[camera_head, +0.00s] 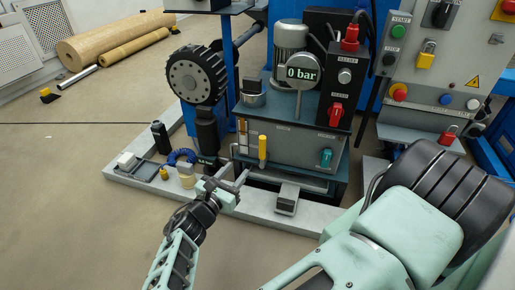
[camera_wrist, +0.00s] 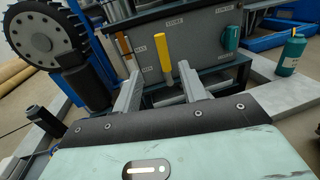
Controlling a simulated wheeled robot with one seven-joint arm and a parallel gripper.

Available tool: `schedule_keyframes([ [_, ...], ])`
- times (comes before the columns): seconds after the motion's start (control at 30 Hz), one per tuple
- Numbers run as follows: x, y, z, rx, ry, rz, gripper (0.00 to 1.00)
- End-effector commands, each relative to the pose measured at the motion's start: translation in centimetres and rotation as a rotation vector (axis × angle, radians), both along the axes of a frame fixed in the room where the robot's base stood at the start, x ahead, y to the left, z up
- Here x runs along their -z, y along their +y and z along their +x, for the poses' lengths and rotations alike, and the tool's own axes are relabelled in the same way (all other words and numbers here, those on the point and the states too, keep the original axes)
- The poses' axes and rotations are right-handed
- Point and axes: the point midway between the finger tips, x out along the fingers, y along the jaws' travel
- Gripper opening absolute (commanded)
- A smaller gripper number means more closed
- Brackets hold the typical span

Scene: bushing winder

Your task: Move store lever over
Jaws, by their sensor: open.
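An upright yellow lever (camera_head: 262,151) stands on the front of the grey cabinet (camera_head: 297,150) below the gauge reading 0 bar. A teal handle (camera_head: 326,157) sits farther right on the same front. My gripper (camera_head: 236,177) is open and empty, low in front of the cabinet and left of the yellow lever. In the wrist view, the yellow lever (camera_wrist: 163,52) appears between and beyond my two fingertips (camera_wrist: 160,82); the teal handle (camera_wrist: 231,37) is to their right.
A red switch (camera_head: 335,114) sits on the black box above the teal handle. A black toothed wheel (camera_head: 194,76) stands left. A black bottle (camera_head: 160,138) and blue coil (camera_head: 181,157) are on the pale base frame. A pedal (camera_head: 287,199) lies in front.

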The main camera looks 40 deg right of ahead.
Motion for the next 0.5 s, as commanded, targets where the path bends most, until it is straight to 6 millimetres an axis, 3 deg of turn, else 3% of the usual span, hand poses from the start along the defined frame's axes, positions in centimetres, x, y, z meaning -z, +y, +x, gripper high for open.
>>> schedule_keyframes([
  [0.17,0.2,-1.6,0.7,0.003,0.0,-0.005,0.42],
  [0.5,0.5,-7.8,3.8,0.006,-0.003,-0.003,0.42],
])
